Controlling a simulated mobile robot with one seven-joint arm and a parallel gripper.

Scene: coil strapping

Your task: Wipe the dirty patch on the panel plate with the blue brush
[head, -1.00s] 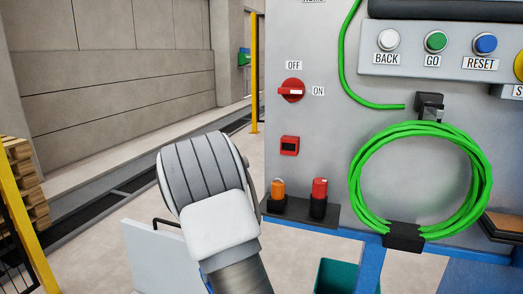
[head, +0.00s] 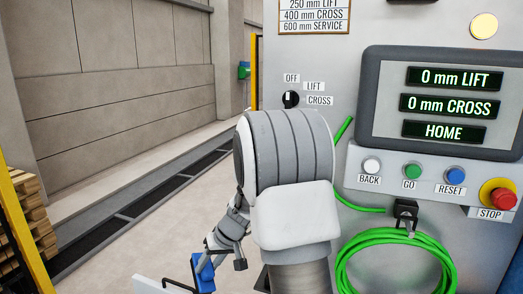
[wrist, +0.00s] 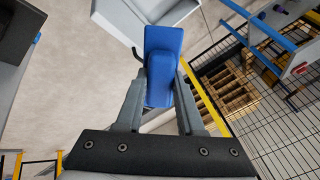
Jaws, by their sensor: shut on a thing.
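The blue brush (head: 203,272) is in my gripper (head: 212,256), low and left of my arm in the head view. In the wrist view the brush (wrist: 163,45) sits between the two fingers of my gripper (wrist: 161,85), which are shut on it. A framed plate with printed text (head: 314,14) is at the top of the grey panel (head: 300,60), cut by the picture's edge. My gripper is well below and left of this plate, apart from it. I see no clear dirty patch on the part of the plate in view.
The panel carries a black selector knob (head: 290,99), a display box (head: 366,100), several buttons and a red stop button (head: 503,198). A green hose coil (head: 395,240) hangs below. A yellow post (head: 257,60) stands behind. The floor left of the panel is open.

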